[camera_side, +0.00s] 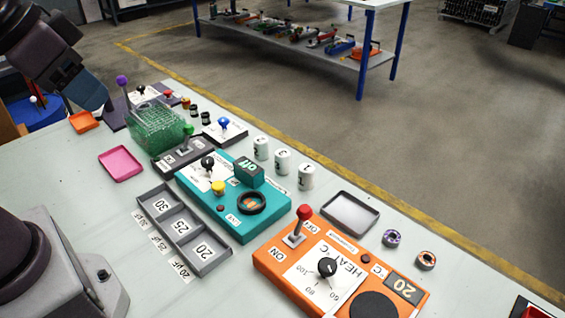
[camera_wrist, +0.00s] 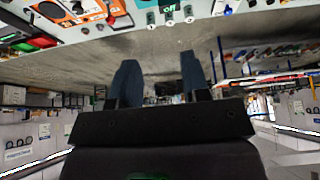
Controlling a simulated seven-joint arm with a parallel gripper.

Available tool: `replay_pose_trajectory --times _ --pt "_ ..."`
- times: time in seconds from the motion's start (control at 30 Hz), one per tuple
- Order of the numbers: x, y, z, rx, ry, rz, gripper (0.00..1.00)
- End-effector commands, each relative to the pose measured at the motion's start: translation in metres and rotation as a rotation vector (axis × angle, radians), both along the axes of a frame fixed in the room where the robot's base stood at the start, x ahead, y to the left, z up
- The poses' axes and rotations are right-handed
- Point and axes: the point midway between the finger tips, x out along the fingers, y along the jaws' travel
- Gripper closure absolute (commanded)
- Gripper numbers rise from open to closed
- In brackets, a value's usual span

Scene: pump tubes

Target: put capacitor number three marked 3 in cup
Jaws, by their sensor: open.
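Three white upright cylinders with dark numbers stand in a row behind the teal box: a left one (camera_side: 261,148), a middle one (camera_side: 282,162) and a right one (camera_side: 305,177). The right one seems marked 1; the other marks are too small to read surely, so I cannot tell which is 3. They also show small at the top of the wrist view. No plain cup is clear; a black ring-shaped holder (camera_side: 252,203) sits on the teal box (camera_side: 238,222). My gripper (camera_wrist: 158,82) is open and empty, raised at the upper left in the side view, far from the cylinders.
An orange heater box (camera_side: 265,263) with a red lever stands in front right. A three-slot grey tray (camera_side: 155,208), pink tray (camera_side: 121,163), empty grey tray (camera_side: 350,212) and green tube rack (camera_side: 158,126) lie around. Two coils lie at right.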

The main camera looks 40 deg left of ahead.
Motion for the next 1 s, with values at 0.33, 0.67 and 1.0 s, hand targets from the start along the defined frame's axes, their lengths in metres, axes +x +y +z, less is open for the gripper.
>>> replay_pose_trajectory --times 0.33,0.67,1.0 --pt "0.0 0.0 0.0 0.0 0.0 0.0 0.29" --pt "0.005 0.0 -0.015 0.0 0.079 0.0 0.29" --pt "0.095 0.002 -0.039 0.011 0.309 -0.043 0.29"
